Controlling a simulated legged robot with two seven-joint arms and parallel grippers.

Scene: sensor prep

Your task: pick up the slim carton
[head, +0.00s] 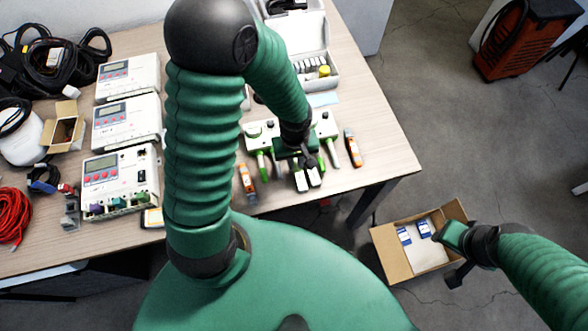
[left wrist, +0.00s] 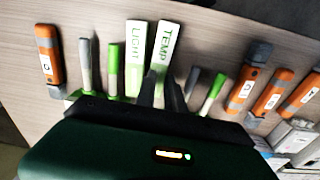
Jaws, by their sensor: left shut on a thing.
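Two slim white cartons stand side by side, one marked LIGHT (left wrist: 135,45) and one marked TEMP (left wrist: 164,42). In the head view their white ends (head: 307,178) show near the table's front edge. My left gripper (head: 308,160) is over them. In the left wrist view its dark fingers (left wrist: 160,92) close around the lower end of the TEMP carton, so it is shut on that one. The carton's lower end is hidden between the fingers. My right gripper (head: 455,255) is above the cardboard box on the floor; its jaws are not clear.
Green-and-grey probes and orange devices (head: 352,148) flank the cartons. White instruments (head: 122,180) stand on the left of the table (head: 385,150). An open cardboard box (head: 393,262) with blue-and-white packets sits on the floor at right. The floor between is clear.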

